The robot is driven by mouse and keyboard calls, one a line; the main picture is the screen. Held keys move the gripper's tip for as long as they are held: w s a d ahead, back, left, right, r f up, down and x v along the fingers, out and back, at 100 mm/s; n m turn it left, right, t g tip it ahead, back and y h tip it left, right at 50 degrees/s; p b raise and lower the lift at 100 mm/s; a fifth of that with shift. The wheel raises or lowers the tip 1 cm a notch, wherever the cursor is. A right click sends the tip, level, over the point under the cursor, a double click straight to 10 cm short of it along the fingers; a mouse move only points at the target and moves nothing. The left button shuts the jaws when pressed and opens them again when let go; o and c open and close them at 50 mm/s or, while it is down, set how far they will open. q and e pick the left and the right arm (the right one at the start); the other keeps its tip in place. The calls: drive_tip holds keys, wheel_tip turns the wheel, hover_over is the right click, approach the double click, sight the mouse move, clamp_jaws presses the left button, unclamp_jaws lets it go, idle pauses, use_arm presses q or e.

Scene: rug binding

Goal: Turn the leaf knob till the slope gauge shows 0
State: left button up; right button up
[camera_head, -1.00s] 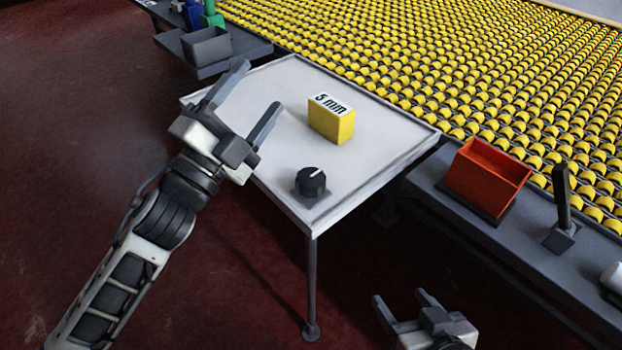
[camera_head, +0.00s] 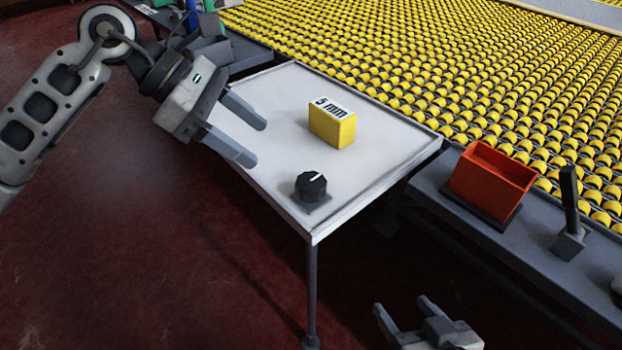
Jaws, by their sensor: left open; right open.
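A black knob (camera_head: 311,187) with a white pointer line sits on a small dark base at the near corner of the white table leaf (camera_head: 375,170). Its line points up and slightly right. I see no slope gauge that I can read. My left gripper (camera_head: 261,143) is open and empty above the left edge of the leaf, to the upper left of the knob and apart from it. My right gripper (camera_head: 400,303) is open and empty at the bottom, below and right of the leaf.
A yellow block (camera_head: 332,127) marked "5 mm" stands on the leaf. A red bin (camera_head: 490,185) and a black lever (camera_head: 570,200) are on the grey bench at right. A field of yellow rollers (camera_head: 420,60) lies behind. A grey bin is partly hidden behind my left arm.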

sight(309, 181)
use_arm(q)
drive_tip(key=x, duration=1.3)
drive_tip(key=shift+s, duration=0.1)
drive_tip(key=shift+r, duration=0.1)
drive_tip(key=c, duration=1)
